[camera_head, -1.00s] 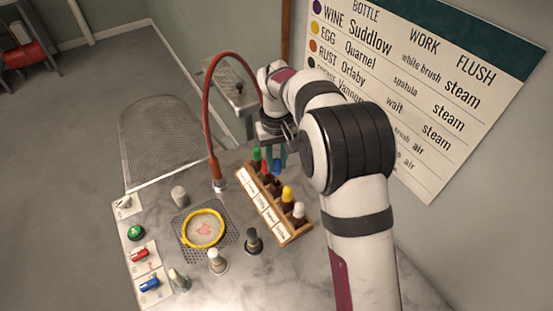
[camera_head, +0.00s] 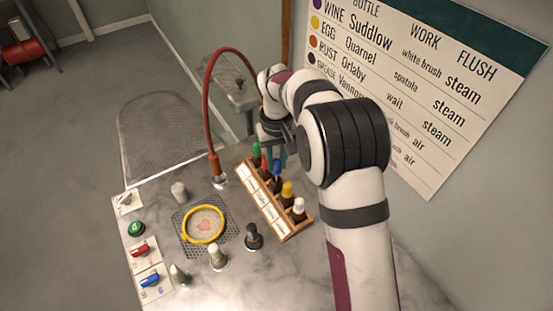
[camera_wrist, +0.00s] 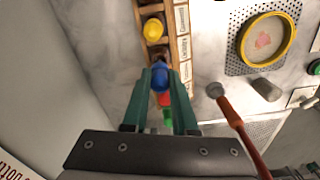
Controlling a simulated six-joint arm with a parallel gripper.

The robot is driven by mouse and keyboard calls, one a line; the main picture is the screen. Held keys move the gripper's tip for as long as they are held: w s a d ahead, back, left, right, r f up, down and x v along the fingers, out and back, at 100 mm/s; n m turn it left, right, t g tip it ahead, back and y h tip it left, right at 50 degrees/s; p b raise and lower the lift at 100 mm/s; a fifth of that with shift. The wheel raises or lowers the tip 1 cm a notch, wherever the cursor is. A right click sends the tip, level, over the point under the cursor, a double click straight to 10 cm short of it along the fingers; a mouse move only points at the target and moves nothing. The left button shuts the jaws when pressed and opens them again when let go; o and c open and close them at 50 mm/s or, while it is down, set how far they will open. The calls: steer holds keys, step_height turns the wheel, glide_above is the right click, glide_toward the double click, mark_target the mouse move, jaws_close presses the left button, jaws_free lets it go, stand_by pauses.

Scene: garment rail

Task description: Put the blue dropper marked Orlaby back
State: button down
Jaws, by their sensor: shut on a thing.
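The blue dropper (camera_head: 277,169) is at the wooden rack (camera_head: 283,237), in line with the row between the red and yellow droppers. In the wrist view its blue cap (camera_wrist: 160,77) sits between the two green fingers of my gripper (camera_wrist: 160,72), which is shut on it. The dropper's lower part is mostly hidden, so I cannot tell whether it is seated in its slot. Its marking is not visible, and the rack's small labels are too small to read surely.
Green, red, yellow (camera_head: 287,190) and white-capped (camera_head: 299,206) droppers stand in the rack. A red hose (camera_head: 207,100) arches close to my arm. A yellow hoop (camera_head: 204,240) lies on a perforated plate. Several small bottles and knobs stand at the front. A wall chart (camera_head: 430,85) hangs at right.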

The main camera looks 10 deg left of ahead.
mark_target(276, 169)
steer(key=shift+f, duration=0.1)
steer(key=shift+f, duration=0.95)
steer(key=shift+f, duration=0.2)
steer(key=shift+f, duration=0.4)
steer(key=c, duration=0.6)
jaws_free()
steer(key=shift+r, duration=3.8)
